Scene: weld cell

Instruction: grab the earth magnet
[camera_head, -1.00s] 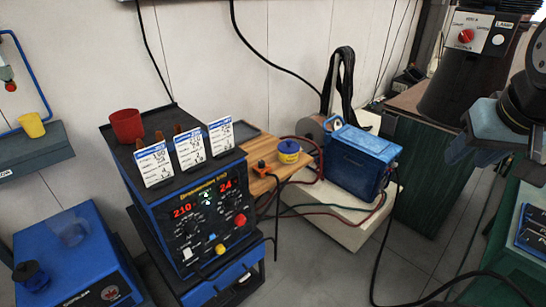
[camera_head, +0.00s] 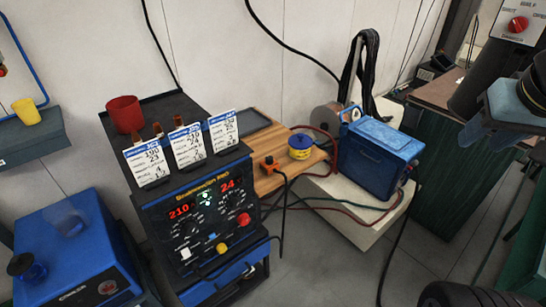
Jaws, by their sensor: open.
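A small orange piece with a black cable (camera_head: 269,164), which looks like the earth magnet, sits on the wooden board (camera_head: 262,132) right of the blue welding machine. Its cable runs down over the board's front edge. It stands clear on the board, apart from a round blue and yellow tin (camera_head: 300,146) to its right. Part of my arm shows at the right edge, far from the board. My gripper's fingers are not in the picture.
The welding machine (camera_head: 200,250) carries three white cards (camera_head: 187,145) and a red cup (camera_head: 124,114). A blue box (camera_head: 378,160) stands right of the board, with hoses and cables around it. A green cabinet (camera_head: 445,180) stands further right. Grey floor (camera_head: 330,270) is open in front.

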